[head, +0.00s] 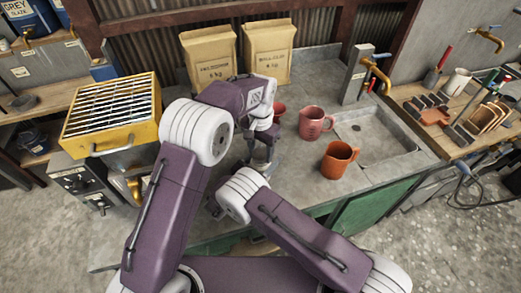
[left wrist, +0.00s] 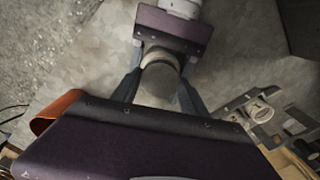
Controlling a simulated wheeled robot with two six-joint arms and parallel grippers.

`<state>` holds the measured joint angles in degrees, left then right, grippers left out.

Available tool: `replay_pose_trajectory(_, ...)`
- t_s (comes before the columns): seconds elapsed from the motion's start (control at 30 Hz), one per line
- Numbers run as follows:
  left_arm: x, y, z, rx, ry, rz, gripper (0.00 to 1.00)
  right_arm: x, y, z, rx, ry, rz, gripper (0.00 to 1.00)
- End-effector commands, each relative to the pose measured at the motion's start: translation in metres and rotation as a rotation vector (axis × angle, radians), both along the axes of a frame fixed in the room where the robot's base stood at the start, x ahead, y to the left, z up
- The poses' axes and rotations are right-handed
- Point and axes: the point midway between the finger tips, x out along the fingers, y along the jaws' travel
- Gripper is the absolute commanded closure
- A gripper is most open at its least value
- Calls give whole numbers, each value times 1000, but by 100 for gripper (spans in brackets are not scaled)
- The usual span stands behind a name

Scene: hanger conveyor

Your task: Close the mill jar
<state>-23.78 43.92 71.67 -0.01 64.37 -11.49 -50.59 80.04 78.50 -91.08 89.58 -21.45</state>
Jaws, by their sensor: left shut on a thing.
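In the left wrist view a round grey-brown body with a pale rim (left wrist: 158,62), which looks like the mill jar, sits between the fingers of my left gripper (left wrist: 158,92). My left gripper is shut on it. In the head view my left gripper (head: 262,152) points down over the bench, and the jar is mostly hidden there.
An orange mug (head: 338,160) and a pink pitcher (head: 312,124) stand right of my left gripper. Two paper bags (head: 208,58) (head: 268,52) stand at the back. A yellow grated box (head: 112,110) is left.

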Motion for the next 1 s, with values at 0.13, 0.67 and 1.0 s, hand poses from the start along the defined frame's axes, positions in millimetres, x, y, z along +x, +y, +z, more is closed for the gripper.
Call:
replay_pose_trajectory(0.13,0,0,-3,1,1,0,94,0,0,0,-1,1,0,100)
replay_pose_trajectory(0.67,1,0,-7,0,-1,-619,94,0,0,0,0,1,0,100)
replay_pose_trajectory(1.0,2,0,-8,0,0,-1795,94,0,0,0,0,1,0,100)
